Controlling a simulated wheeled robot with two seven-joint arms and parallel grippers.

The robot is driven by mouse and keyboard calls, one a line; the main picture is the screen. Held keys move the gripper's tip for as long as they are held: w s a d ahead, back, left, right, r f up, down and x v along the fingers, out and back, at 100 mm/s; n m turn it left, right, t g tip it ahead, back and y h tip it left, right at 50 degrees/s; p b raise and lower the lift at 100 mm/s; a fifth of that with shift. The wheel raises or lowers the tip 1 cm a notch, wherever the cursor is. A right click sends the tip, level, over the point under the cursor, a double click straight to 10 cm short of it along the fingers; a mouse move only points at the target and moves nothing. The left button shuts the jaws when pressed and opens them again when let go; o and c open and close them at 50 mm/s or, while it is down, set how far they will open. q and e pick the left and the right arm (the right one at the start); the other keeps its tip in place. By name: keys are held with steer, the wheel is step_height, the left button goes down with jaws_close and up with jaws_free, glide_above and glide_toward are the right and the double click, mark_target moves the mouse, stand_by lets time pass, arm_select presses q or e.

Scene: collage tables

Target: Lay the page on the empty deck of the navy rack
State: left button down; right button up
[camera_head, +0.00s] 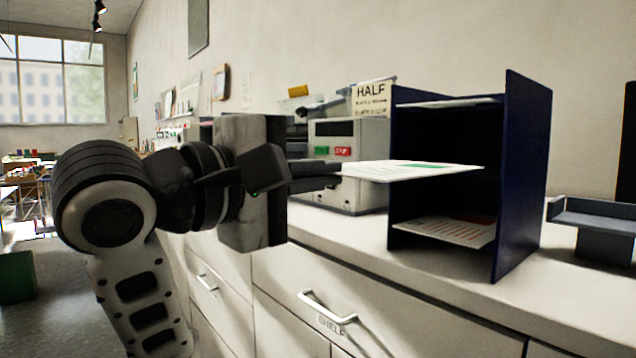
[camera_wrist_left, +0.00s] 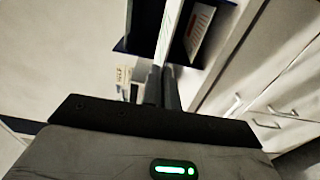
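The navy rack (camera_head: 522,170) stands upright on the counter with its open side facing me. A white sheet lies on its top deck (camera_head: 450,102), and a printed sheet with orange marks lies on its bottom deck (camera_head: 450,232). My left gripper (camera_head: 338,174) is shut on the near left edge of the page (camera_head: 410,171), which is white with a green mark. The page is held flat, its far part inside the rack's middle opening. I cannot tell whether it touches the deck. In the left wrist view the page (camera_wrist_left: 168,32) shows edge-on beyond the fingers (camera_wrist_left: 162,88).
A grey machine (camera_head: 335,145) with green and red labels stands left of the rack, and a HALF sign (camera_head: 370,98) is behind it. A grey-blue tray stand (camera_head: 597,222) is at the right. Drawers with white handles (camera_head: 327,308) line the counter front.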

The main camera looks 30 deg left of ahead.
arm_select(q)
steer(key=p+x, duration=0.2)
steer(key=p, duration=0.1)
steer(key=r+p+x, duration=0.1)
steer(key=p+x, duration=0.1)
steer(key=p, duration=0.2)
steer(key=shift+w+d, duration=0.15)
steer(key=shift+w+d+p, duration=0.1)
steer(key=shift+w+p, duration=0.1)
steer(key=shift+p, duration=0.9)
glide_toward(424, 163)
steer(key=shift+w+d+f, duration=0.1)
steer(key=shift+w, duration=0.4)
steer(key=x, duration=0.8)
steer(key=shift+w+d+f, duration=0.15)
steer(key=shift+w+d, duration=0.1)
steer(key=shift+w, duration=0.05)
steer(key=shift+w+d+f, duration=0.1)
steer(key=shift+w+d, duration=0.05)
steer(key=shift+w, duration=0.35)
steer(key=shift+w+d+f+p, duration=0.1)
steer(key=shift+w+p, duration=0.15)
steer(key=shift+p, duration=0.05)
steer(key=c, duration=1.6)
jaws_free()
arm_select(e)
step_height(424, 163, up, 6)
steer(key=d, duration=0.1)
steer(key=shift+s+d+h, duration=0.15)
steer(key=shift+h, duration=0.25)
